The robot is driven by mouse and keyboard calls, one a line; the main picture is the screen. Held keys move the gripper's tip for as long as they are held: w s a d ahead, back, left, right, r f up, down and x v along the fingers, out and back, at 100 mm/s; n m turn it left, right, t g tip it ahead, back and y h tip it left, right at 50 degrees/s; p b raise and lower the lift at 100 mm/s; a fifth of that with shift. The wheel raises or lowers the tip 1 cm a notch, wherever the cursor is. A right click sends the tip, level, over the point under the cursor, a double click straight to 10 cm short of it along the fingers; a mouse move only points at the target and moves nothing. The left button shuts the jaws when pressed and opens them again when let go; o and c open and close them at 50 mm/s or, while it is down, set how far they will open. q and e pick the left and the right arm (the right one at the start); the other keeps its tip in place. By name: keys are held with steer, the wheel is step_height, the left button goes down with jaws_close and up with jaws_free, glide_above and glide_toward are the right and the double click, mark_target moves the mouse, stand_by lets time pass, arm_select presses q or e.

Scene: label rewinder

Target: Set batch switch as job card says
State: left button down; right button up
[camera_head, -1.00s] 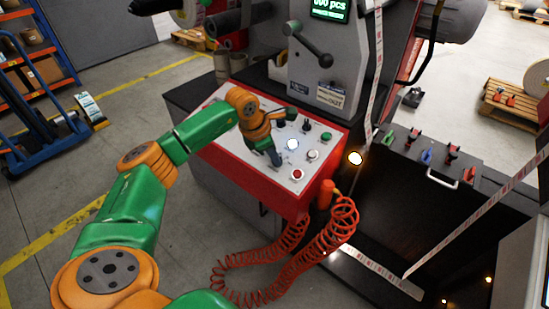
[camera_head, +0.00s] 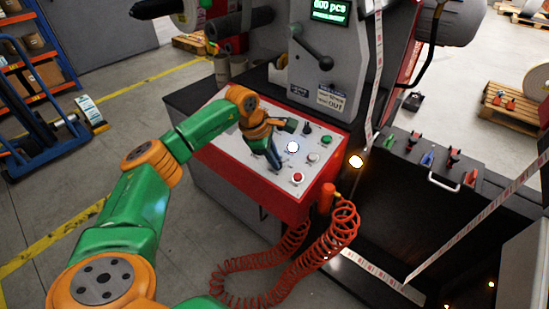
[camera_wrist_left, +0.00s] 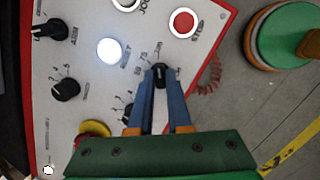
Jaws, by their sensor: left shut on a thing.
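My left gripper (camera_head: 277,166) is over the white-topped red control panel (camera_head: 222,160), fingers pointing down. In the left wrist view its blue fingers (camera_wrist_left: 158,82) are shut on a black rotary knob (camera_wrist_left: 159,70). Small printed numbers stand beside this knob, but they are too blurred to read surely. Another black knob (camera_wrist_left: 66,89) with a numbered scale, a black selector (camera_wrist_left: 51,30) and a partly hidden knob (camera_wrist_left: 127,114) are apart from the fingers. I cannot make out a job card with readable instructions. My right gripper is out of view.
A lit white button (camera_wrist_left: 110,50), a red button (camera_wrist_left: 183,22) and a yellow-and-red button (camera_wrist_left: 94,128) sit close around the gripper. A green button (camera_head: 326,139) is farther back. A coiled orange hose (camera_head: 338,232) hangs at the panel's front corner. A display (camera_head: 330,11) glows above.

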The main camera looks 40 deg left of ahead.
arm_select(q)
steer(key=c, duration=0.9)
jaws_free()
steer(key=shift+o, duration=0.2)
steer(key=v, duration=0.7)
steer(key=shift+b, duration=0.45)
